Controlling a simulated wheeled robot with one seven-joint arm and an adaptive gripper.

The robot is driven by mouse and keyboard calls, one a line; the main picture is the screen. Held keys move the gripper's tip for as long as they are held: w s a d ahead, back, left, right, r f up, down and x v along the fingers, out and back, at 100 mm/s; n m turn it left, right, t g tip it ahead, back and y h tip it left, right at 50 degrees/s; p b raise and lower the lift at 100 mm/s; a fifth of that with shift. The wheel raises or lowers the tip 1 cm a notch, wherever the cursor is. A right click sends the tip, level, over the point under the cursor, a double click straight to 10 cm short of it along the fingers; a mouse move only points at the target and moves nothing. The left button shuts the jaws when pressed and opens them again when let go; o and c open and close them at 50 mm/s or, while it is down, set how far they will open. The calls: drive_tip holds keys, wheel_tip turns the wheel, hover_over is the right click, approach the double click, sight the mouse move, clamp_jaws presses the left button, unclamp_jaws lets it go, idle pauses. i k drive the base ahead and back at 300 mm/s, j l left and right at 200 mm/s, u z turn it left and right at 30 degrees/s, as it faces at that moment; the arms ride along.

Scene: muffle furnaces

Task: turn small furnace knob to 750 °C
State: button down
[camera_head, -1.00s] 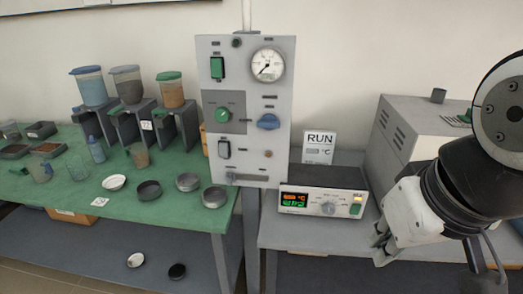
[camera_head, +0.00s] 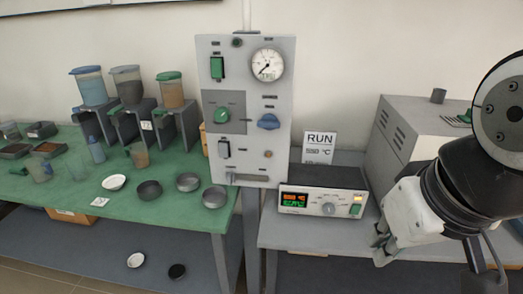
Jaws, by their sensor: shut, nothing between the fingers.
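The control box (camera_head: 296,211) stands on the grey bench, with a dark top and a light front panel. Its front has a lit display (camera_head: 294,200) with orange and green digits, too small to read. A round grey knob (camera_head: 329,209) is in the middle of the front, and its pointer setting cannot be made out. A green switch is at the right end. My gripper (camera_head: 379,244) is shut and empty, right of the box and apart from the knob.
A grey furnace-like housing (camera_head: 407,133) stands at the back right. A tall panel (camera_head: 245,75) with a gauge and a blue knob is left of the box. The green table (camera_head: 105,210) holds dishes, beakers and hoppers. Space in front of the box is clear.

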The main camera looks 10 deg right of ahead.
sight(329, 208)
drive_tip(key=i+j+z, duration=0.1)
drive_tip(key=z, duration=0.25)
drive_tip(key=j, duration=0.75)
drive_tip(key=j+u, duration=0.3)
drive_tip(key=j, duration=0.6)
drive_tip(key=i, duration=0.05)
